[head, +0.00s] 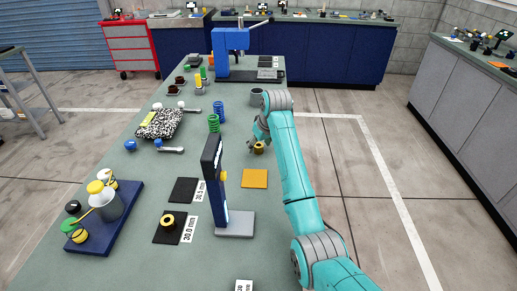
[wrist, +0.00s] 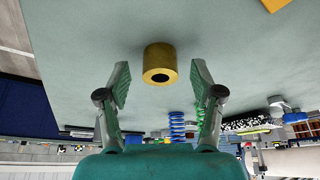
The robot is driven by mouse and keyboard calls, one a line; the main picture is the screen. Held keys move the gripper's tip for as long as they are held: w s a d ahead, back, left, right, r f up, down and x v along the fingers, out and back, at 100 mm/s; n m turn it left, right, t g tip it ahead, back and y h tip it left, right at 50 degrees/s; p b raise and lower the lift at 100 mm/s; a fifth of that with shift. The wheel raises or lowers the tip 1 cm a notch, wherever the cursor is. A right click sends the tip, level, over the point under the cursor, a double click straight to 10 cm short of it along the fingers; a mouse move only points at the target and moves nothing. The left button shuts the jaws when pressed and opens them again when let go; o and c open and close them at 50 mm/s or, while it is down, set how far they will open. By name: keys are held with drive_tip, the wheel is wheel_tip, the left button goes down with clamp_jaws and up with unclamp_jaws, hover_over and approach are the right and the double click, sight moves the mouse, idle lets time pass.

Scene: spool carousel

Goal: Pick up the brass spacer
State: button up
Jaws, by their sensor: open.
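The brass spacer (head: 259,148) is a short gold-coloured cylinder with a dark hole, on the green-grey bench top near its right edge. In the wrist view the spacer (wrist: 160,58) appears centred between the two fingertips and slightly beyond them. My gripper (head: 259,141) is open and empty, close to the spacer in the head view. In the wrist view my gripper (wrist: 160,73) has a clear gap between each finger and the spacer. Part of the spacer is hidden by the gripper in the head view.
A flanged brass piece (head: 168,220) lies on a dark mat labelled 30.0 mm.

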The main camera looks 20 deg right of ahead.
drive_tip(key=c, duration=1.1)
clamp_jaws()
drive_tip(key=shift+r, duration=0.15)
